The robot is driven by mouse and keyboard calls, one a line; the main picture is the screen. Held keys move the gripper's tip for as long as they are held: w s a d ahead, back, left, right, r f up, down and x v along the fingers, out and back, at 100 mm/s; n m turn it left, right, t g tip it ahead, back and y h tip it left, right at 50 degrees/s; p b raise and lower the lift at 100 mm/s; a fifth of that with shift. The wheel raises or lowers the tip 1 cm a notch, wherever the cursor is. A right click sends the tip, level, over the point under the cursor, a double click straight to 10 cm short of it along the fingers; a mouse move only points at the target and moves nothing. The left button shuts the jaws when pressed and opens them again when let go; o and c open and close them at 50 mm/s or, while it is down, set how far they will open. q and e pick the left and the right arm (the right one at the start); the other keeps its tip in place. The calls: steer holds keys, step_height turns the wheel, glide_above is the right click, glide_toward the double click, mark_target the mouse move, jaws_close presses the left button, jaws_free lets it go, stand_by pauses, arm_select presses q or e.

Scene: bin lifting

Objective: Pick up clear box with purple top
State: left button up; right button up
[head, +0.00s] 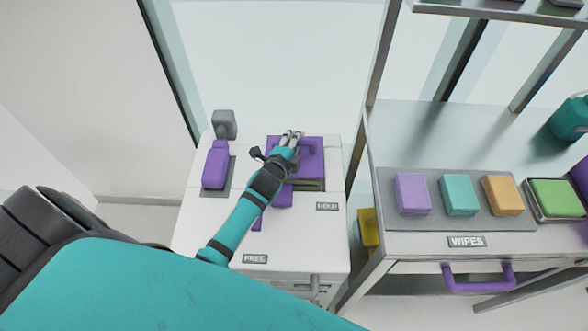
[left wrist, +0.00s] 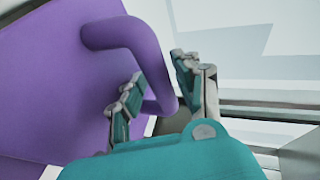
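The box with a purple top (head: 312,170) stands at the back of the white cabinet. Part of its see-through body (head: 310,186) shows below the lid; my left arm hides the rest. In the left wrist view the purple lid (left wrist: 50,80) fills the left side, with a thick purple handle (left wrist: 135,45) rising from it. My left gripper (head: 291,138) is over the lid at the handle. In the wrist view its fingers (left wrist: 157,90) are apart, with the lower part of the handle between them; I cannot tell whether they touch it. My right gripper is not in view.
A purple bottle-like object (head: 216,166) stands left on the white cabinet (head: 205,225). Right is a metal bench (head: 430,240) with purple (head: 412,193), teal (head: 459,194) and orange (head: 503,194) blocks on a grey mat. A glass panel stands behind the cabinet.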

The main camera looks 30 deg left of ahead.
arm_select(q)
jaws_close()
steer(key=shift+w+r, duration=0.1)
steer(key=shift+r, duration=0.15)
